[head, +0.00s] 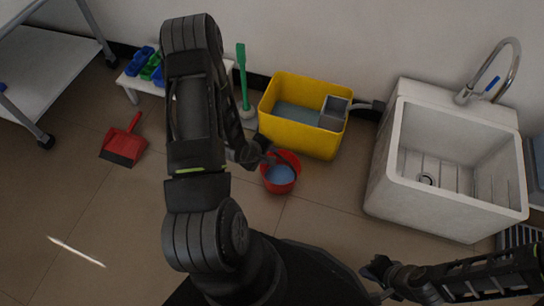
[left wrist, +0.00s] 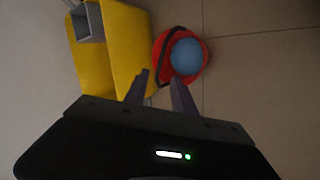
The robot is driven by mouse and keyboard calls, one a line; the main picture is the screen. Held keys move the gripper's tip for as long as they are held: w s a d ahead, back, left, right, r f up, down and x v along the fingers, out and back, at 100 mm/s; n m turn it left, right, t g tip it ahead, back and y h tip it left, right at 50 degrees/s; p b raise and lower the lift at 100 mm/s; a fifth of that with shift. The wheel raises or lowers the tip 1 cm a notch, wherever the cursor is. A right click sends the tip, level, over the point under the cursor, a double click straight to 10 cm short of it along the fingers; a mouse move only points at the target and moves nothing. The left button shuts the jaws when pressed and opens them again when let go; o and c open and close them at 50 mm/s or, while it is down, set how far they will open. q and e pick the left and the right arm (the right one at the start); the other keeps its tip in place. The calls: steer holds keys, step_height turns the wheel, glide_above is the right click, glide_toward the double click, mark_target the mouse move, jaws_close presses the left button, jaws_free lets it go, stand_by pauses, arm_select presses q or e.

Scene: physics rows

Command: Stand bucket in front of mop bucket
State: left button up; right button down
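The red bucket (head: 269,184) with a bluish inside stands upright on the floor, close to the near side of the yellow mop bucket (head: 295,136). Whether the two touch is unclear. The mop bucket has a grey wringer (head: 333,112) at its right end. My left gripper (head: 268,155) is at the bucket's upper left rim. In the left wrist view its two fingers (left wrist: 158,75) are apart beside the red bucket (left wrist: 205,72), with the dark handle near the fingertips. My right gripper (head: 376,270) is low at the right, away from both; its finger gap is unclear.
A white sink (head: 440,213) stands right of the mop bucket. A green-handled tool (head: 243,75) stands left of it. A red dustpan (head: 125,143) lies on the floor; a low white bench (head: 132,82) with coloured items is behind. Floor in front is clear.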

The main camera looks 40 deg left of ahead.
arm_select(q)
steer(key=s+d+m+g+h, duration=0.3)
steer(key=d+m, duration=0.5)
steer(key=d, duration=1)
steer(key=s+d+r+m+g, duration=0.1)
steer(key=s+d+m+g, duration=0.1)
steer(key=s+d+m, duration=0.5)
steer(key=s+d, duration=0.3)
steer(key=d, duration=0.1)
steer(key=shift+g+h, duration=0.3)
steer(key=shift+g, duration=0.1)
steer(key=shift+s+r, duration=0.1)
steer(key=shift+r, duration=0.1)
step_height(320, 180, up, 25)
steer(key=d+p, duration=0.1)
steer(key=p, duration=2.4)
steer(key=shift+s+m, duration=0.3)
steer(key=shift+s, duration=0.15)
